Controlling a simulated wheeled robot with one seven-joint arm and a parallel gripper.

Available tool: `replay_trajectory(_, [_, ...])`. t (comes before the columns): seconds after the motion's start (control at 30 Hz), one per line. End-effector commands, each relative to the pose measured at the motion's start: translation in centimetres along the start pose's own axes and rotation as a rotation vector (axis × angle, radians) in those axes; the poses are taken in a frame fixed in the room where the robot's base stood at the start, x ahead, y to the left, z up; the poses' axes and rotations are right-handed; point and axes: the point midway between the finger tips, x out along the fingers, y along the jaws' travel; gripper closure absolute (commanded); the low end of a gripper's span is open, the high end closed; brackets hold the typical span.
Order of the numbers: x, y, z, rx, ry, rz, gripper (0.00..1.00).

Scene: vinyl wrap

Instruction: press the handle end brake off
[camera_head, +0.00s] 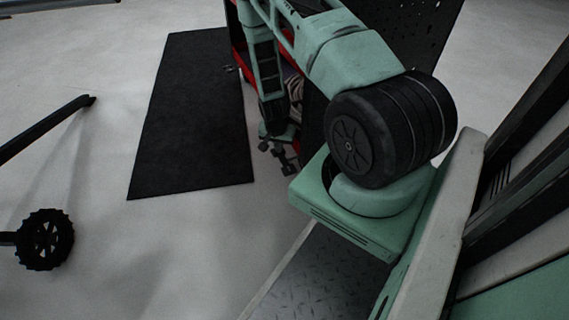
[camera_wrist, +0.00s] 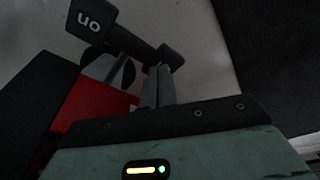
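In the wrist view a black pedal-like handle end brake (camera_wrist: 130,42) has two flat ends joined by a bar. Its upper-left end bears white letters that read "on" upside down. Its other end (camera_wrist: 168,57) is at the tips of my gripper (camera_wrist: 158,72), and no lettering is readable on it. My gripper's two fingers lie side by side with nothing visible between them. Whether the tips touch the brake end I cannot tell. In the head view my gripper (camera_head: 284,158) points down beside the red cart (camera_head: 237,45); the brake is not clear there.
A grey wheel (camera_wrist: 110,70) and a red body (camera_wrist: 95,105) sit behind the brake in the wrist view. A black mat (camera_head: 195,115) lies left of my arm. A black wheel on a leg (camera_head: 45,240) stands at far left. Grey floor between is clear.

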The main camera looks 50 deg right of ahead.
Motion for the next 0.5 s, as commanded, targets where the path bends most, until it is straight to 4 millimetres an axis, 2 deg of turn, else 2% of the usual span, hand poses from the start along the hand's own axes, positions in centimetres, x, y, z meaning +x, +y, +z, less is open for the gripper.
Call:
replay_trajectory(0.2, [-0.1, 0.0, 0.0, 0.0, -0.001, 0.0, 1.0])
replay_trajectory(0.5, [-2.9, 0.0, -0.6, 0.0, 0.0, 0.0, 1.0])
